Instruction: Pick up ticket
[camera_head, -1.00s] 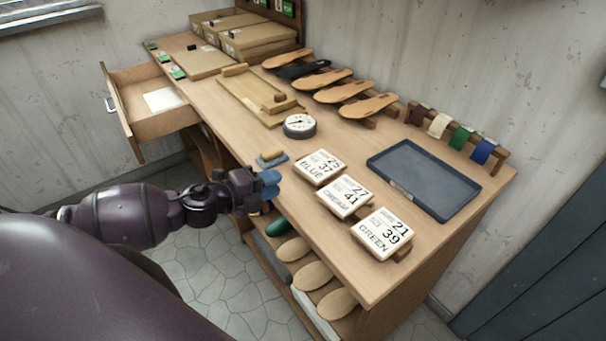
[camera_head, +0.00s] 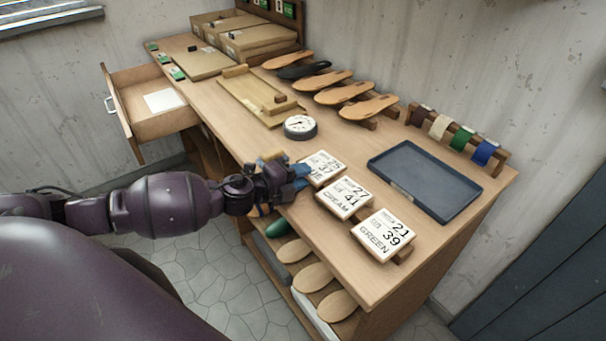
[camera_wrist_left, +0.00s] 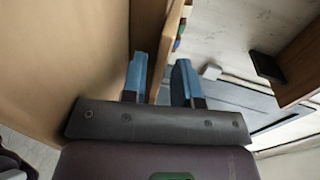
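Three white tickets with black print stand in a row along the table's front edge: BLUE (camera_head: 324,167), CREAM (camera_head: 344,198) and GREEN (camera_head: 384,235). My left gripper (camera_head: 297,178) is at the left side of the BLUE ticket, its blue fingers overlapping the ticket's lower left part and hiding some print. In the left wrist view my left gripper (camera_wrist_left: 160,78) has its two blue fingers apart, with a wooden edge showing between them. I cannot tell whether the fingers touch the ticket. My right gripper is not in view.
A dark blue tray (camera_head: 424,180) lies right of the tickets. A round dial (camera_head: 299,127) and a wooden board (camera_head: 250,96) are behind the gripper. An open drawer (camera_head: 150,115) juts out at left. Soles lie on the shelf below (camera_head: 312,277).

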